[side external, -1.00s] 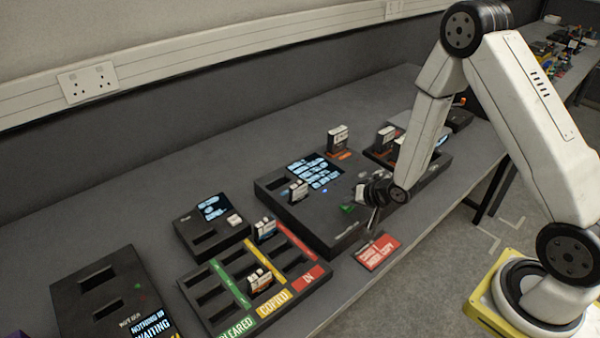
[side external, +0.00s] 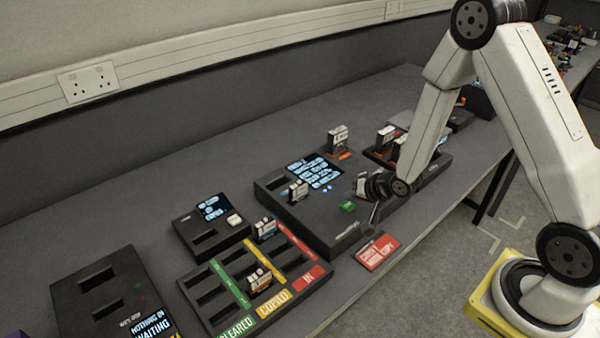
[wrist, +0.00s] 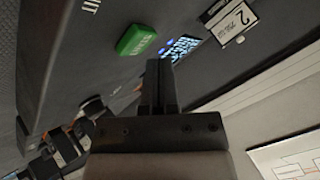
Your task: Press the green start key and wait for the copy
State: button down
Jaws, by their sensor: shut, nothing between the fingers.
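The green start key (side external: 347,206) is on the top face of the dark copier unit (side external: 325,232), near its front. In the wrist view the green key (wrist: 136,40) is a bright raised block just up and left of my fingertips. My gripper (side external: 372,222) is shut and empty, pointing down just right of the key in the side view. It is apart from the key there. In the wrist view my gripper (wrist: 159,68) shows its fingers together. The unit's lit screen (side external: 315,171) shows text too small to read, and it also shows in the wrist view (wrist: 182,47).
Cartridges stand in the unit (side external: 298,190) and behind it (side external: 338,138). A red sign (side external: 377,251) lies in front. A sorting tray (side external: 322,285) with green, yellow and red strips, a small screen box (side external: 205,238) and a slotted box (side external: 95,312) stand to the left.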

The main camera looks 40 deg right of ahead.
aim_at(350, 207)
jog(key=shift+r, duration=2.45)
jog(key=shift+s+a+r+n, duration=0.1)
jog(key=shift+s+r+n, duration=0.2)
jog(key=shift+r, duration=0.05)
jog(key=s+a+r+n+g, duration=0.2)
jog(key=s+r+n+g, duration=0.1)
jog(key=s, duration=0.4)
jog(key=s+a+r+n+g+h, duration=0.1)
jog(key=s+a+r+n+g, duration=0.2)
jog(key=s, duration=0.4)
jog(key=shift+r+n+g, duration=0.3)
jog(key=shift+r+n, duration=0.05)
jog(key=shift+n, duration=0.25)
